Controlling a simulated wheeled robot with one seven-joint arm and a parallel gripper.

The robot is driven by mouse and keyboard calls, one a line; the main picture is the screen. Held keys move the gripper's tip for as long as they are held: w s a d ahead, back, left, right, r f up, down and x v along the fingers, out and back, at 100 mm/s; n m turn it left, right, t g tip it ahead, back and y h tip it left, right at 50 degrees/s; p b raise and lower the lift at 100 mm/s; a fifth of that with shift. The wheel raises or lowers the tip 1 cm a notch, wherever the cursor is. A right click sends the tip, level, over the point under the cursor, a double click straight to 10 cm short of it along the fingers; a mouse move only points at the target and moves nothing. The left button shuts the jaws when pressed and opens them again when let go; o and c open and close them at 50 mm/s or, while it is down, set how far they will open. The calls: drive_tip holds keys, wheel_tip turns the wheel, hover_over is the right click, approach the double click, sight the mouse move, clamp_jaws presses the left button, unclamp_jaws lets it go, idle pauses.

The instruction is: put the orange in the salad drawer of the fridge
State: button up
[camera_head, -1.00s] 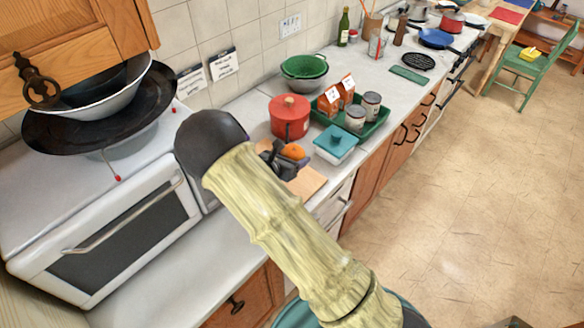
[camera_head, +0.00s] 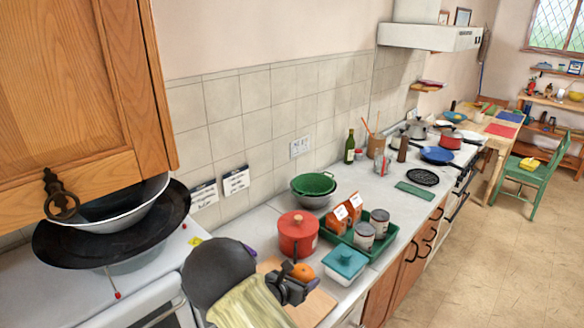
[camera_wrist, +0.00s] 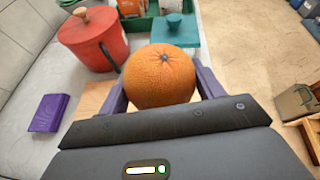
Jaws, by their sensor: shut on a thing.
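The orange (camera_wrist: 160,78) sits between the purple fingers of my gripper (camera_wrist: 162,88) in the wrist view, with a finger on each side. In the head view the orange (camera_head: 302,272) shows just past my gripper (camera_head: 294,280), over or near the wooden board (camera_head: 312,305). My gripper is shut on the orange. I cannot tell whether the orange is touching the board. No fridge or salad drawer can be made out in either view.
A red pot (camera_head: 298,236) stands close behind the orange. A teal-lidded dish (camera_head: 345,264) and a green tray (camera_head: 386,246) with cans and cartons are to the right. A purple block (camera_wrist: 48,113) lies on the counter. Open floor (camera_head: 470,270) lies to the right.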

drive_tip(key=s+d+f+m+g+h, duration=0.2)
drive_tip(key=s+d+f, duration=0.7)
drive_tip(key=s+d, duration=0.2)
drive_tip(key=shift+s+d+f+m, duration=0.15)
drive_tip(key=shift+d+f+m, duration=0.15)
drive_tip(key=shift+d+m, duration=0.1)
drive_tip(key=shift+r, duration=0.1)
drive_tip(key=w+r+n+t+y, duration=0.4)
drive_tip(key=w+r+n+y, duration=0.2)
drive_tip(key=w+r+n, duration=0.1)
wheel_tip(320, 180, up, 2)
drive_tip(key=shift+w+r, duration=0.15)
drive_tip(key=shift+w, duration=0.45)
